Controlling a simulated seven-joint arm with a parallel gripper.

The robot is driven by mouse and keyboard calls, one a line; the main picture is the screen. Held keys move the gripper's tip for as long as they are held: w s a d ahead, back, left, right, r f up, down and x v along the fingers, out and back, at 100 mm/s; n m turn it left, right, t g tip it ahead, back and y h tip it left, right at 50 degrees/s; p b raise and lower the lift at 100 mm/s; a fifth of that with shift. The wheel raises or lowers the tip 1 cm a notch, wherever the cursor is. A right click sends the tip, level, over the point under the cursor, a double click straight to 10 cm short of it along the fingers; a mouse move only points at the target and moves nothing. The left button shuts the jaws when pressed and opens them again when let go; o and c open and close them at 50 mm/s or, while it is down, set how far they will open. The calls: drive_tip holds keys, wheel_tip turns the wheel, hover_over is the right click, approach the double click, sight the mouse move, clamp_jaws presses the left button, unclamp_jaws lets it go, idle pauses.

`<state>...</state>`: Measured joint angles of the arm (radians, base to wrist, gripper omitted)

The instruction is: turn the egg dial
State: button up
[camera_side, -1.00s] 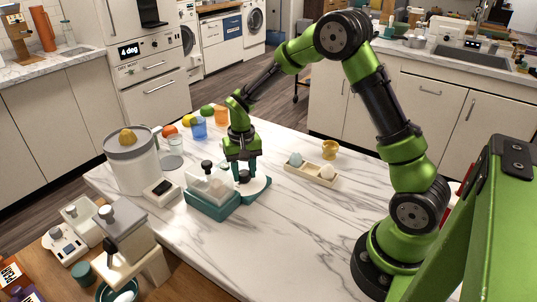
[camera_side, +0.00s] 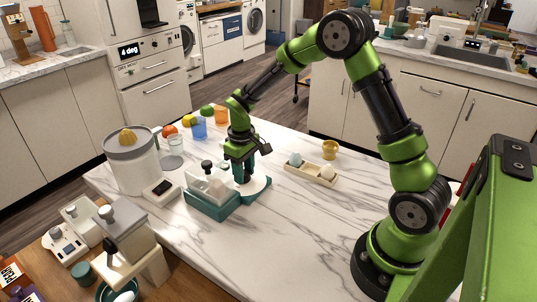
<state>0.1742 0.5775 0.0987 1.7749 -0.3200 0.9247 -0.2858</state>
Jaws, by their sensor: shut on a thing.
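The egg device has a teal base (camera_side: 212,208) with a clear cover (camera_side: 207,186) and a dark knob on top. At its right is a white round plate (camera_side: 257,187), which looks like the dial, with a dark knob at its middle. My gripper (camera_side: 240,178) points down over this plate and is shut on the dark knob, which the fingers mostly hide. Dial markings are too small to read.
A wooden tray (camera_side: 311,175) with a blue egg and a white egg lies to the right, by a yellow cup (camera_side: 330,150). A white juicer (camera_side: 133,165), a small scale (camera_side: 161,190) and coloured glasses stand left and behind.

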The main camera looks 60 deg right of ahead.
sight(247, 183)
idle(0.4)
drive_tip(key=o, duration=1)
drive_tip(key=shift+o, duration=0.2)
wheel_tip(247, 183, up, 17)
drive_tip(key=s+a+r+m+t+y, duration=0.1)
drive_tip(key=s+a+r+m+t, duration=0.1)
drive_tip(key=s, duration=0.7)
drive_tip(key=s+a+r+m+t+y, duration=0.1)
drive_tip(key=s+a+t, duration=0.4)
drive_tip(key=s, duration=0.5)
drive_tip(key=shift+s+a+r+m, duration=0.2)
drive_tip(key=shift+r+m, duration=0.35)
drive_tip(key=shift+m, duration=0.05)
